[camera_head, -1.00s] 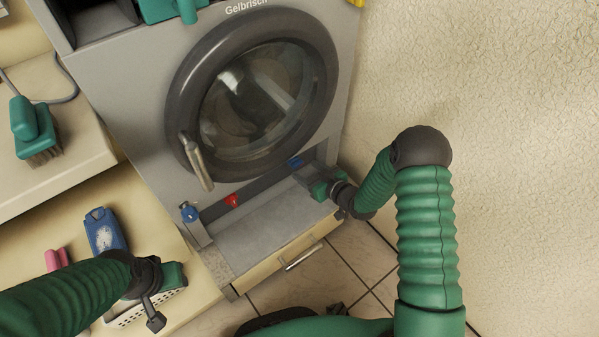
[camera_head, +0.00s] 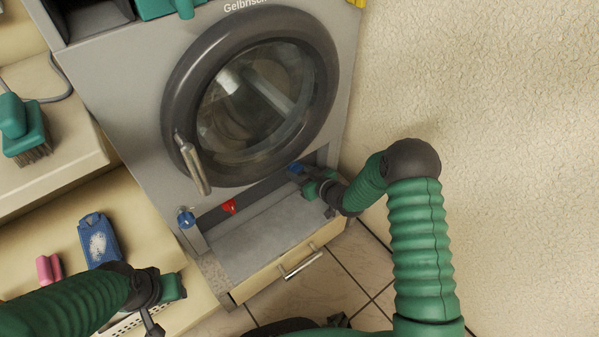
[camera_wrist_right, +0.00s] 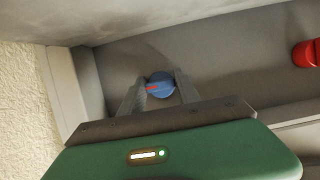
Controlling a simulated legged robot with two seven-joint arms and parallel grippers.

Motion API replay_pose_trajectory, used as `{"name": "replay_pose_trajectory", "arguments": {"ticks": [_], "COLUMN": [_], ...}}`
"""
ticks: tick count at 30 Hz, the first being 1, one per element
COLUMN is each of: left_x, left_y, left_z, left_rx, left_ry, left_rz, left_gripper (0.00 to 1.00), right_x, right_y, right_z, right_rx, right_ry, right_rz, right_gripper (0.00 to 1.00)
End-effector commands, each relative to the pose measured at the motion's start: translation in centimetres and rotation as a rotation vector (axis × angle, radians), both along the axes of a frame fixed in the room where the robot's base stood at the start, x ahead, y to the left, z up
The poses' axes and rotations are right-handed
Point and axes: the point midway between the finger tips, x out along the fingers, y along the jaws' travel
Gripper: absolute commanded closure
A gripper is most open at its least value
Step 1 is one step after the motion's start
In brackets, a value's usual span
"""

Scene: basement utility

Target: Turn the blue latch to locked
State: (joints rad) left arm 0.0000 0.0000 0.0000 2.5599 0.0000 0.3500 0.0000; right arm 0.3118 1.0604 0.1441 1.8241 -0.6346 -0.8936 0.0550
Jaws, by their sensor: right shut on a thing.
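The blue latch (camera_head: 296,168) sits in the recess under the round door of the grey machine, at its right end. In the right wrist view the latch (camera_wrist_right: 160,86) is a round blue knob with a red mark, between the two fingers. My right gripper (camera_head: 304,176) reaches into the recess and is shut on the latch; it also shows in the right wrist view (camera_wrist_right: 161,78). The fingers hide the latch's sides. My left gripper (camera_head: 155,322) hangs over the low shelf at lower left, away from the latch; its jaws are unclear.
A red knob (camera_head: 229,206) is in the same recess, left of the latch. Another blue fitting (camera_head: 186,218) is at the left. The door handle (camera_head: 194,165) hangs above.

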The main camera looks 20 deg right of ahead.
Motion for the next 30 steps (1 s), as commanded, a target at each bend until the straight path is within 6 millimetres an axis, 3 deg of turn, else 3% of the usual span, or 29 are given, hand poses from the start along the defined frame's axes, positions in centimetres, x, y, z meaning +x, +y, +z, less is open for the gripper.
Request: {"name": "replay_pose_trajectory", "arguments": {"ticks": [14,30], "left_x": [-0.01,-0.01], "left_y": [0.00,0.00], "left_z": [0.25,0.78], "left_rx": [0.000,0.000], "left_ry": [0.000,0.000], "left_rz": [0.000,0.000], "left_gripper": [0.64,0.64], "right_x": [-0.06,-0.16], "right_y": [0.10,0.28], "right_z": [0.02,-0.14], "right_rx": [-0.080,-0.511], "right_ry": [-0.028,-0.184], "right_rz": [0.002,0.004], "right_gripper": [1.00,1.00]}}
